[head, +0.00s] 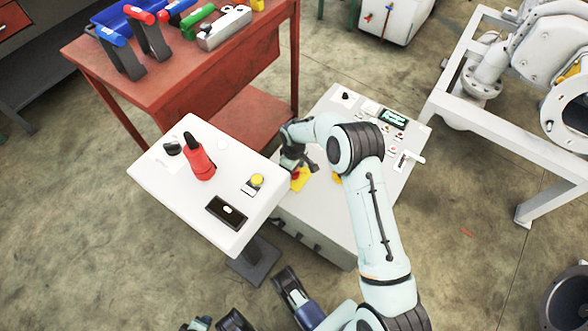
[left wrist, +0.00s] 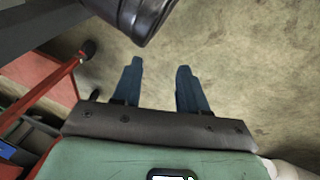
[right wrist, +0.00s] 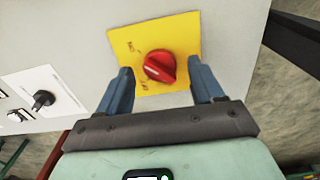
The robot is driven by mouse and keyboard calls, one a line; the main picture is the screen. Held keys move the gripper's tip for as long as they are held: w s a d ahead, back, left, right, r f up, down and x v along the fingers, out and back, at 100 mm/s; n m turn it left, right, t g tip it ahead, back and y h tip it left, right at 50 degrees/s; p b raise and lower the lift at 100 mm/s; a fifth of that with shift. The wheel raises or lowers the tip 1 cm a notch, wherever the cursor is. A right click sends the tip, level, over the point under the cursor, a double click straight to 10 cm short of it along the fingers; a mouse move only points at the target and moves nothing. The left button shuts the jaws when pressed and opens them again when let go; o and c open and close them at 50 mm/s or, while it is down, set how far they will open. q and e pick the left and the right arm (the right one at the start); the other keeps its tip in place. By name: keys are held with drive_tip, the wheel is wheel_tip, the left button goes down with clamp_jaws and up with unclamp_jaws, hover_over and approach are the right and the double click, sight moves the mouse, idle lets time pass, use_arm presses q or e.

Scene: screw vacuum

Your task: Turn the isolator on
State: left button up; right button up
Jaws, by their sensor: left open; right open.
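The isolator is a red rotary knob (right wrist: 160,67) on a yellow plate (right wrist: 125,45) fixed to a light grey panel, in the right wrist view. In the head view its yellow plate (head: 301,183) shows partly, on the grey cabinet (head: 345,215), with my right arm covering part of it. My right gripper (head: 297,162) is open. In the right wrist view its blue fingers lie on either side of the knob; whether they touch it I cannot tell. My left gripper (left wrist: 160,68) is open and empty above the bare floor in the left wrist view.
A white stand (head: 190,205) with a red handle (head: 200,163) and a yellow button (head: 257,181) is left of the cabinet. A red workbench (head: 180,70) with tools is behind. A black switch (right wrist: 43,98) is left of the isolator. White-framed machinery (head: 470,85) stands right.

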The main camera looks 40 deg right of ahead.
wheel_tip(320, 180, up, 4)
drive_tip(key=shift+w+f+p, duration=0.1)
drive_tip(key=shift+p, duration=0.3)
use_arm(q)
drive_tip(key=shift+g+h, duration=0.4)
drive_tip(key=s+d+r+p, duration=0.2)
drive_tip(key=s+r, duration=0.1)
drive_tip(key=shift+s+d+r, duration=0.1)
drive_tip(key=shift+s+r, duration=0.05)
drive_tip(key=shift+r, duration=0.05)
use_arm(e)
wheel_tip(320, 180, up, 9)
